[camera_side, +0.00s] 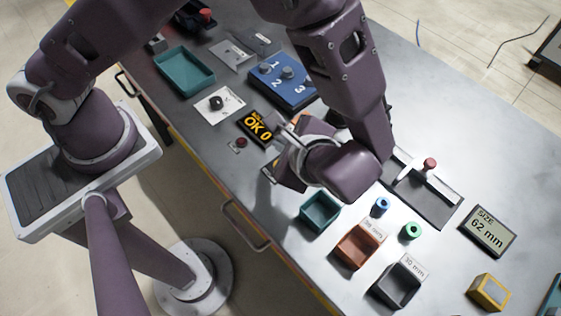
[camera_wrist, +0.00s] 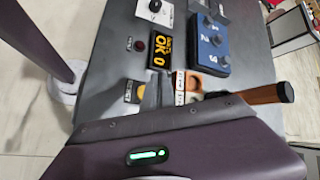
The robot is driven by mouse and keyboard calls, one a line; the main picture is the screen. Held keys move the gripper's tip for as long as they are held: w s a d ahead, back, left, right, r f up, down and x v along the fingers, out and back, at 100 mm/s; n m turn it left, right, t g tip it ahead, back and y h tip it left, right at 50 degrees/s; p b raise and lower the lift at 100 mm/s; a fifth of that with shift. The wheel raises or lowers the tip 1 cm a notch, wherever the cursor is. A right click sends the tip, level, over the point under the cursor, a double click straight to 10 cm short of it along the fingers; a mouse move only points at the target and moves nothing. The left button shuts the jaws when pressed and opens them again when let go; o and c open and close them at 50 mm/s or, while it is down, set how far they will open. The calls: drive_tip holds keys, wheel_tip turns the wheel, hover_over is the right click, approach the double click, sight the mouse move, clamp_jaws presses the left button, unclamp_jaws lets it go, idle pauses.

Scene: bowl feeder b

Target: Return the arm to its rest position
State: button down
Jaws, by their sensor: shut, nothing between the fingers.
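My arm is purple and reaches over the grey metal table (camera_side: 470,130) from the left and top in the side view. My gripper (camera_side: 270,174) is above the table, between the "OK 0" display (camera_side: 257,127) and the small teal bin (camera_side: 320,211). It is shut, with nothing seen held in it. Its fingers are small and partly hidden by the wrist. In the wrist view a purple link of mine with a green light fills the bottom, and the "OK 0" display (camera_wrist: 161,49) lies beyond it.
A blue panel (camera_side: 283,82) with knobs and a teal tray (camera_side: 184,72) are at the back. An orange bin (camera_side: 357,246), a dark bin (camera_side: 397,286), blue (camera_side: 380,206) and green (camera_side: 410,231) rings, a gauge (camera_side: 425,190) and a "62 mm" display (camera_side: 488,231) are at the front right.

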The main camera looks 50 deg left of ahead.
drive_tip(key=shift+r, duration=0.1)
drive_tip(key=s+a+r+n+g+h, duration=0.15)
drive_tip(key=a+r+n+h, duration=0.4)
drive_tip(key=r, duration=0.95)
drive_tip(key=s+a+r+n+t+h, duration=0.3)
drive_tip(key=s+a+r+n+t, duration=0.1)
drive_tip(key=s+a+r+n, duration=0.3)
drive_tip(key=shift+s+a+r, duration=0.5)
drive_tip(key=shift+s+a, duration=0.15)
drive_tip(key=shift+s, duration=0.55)
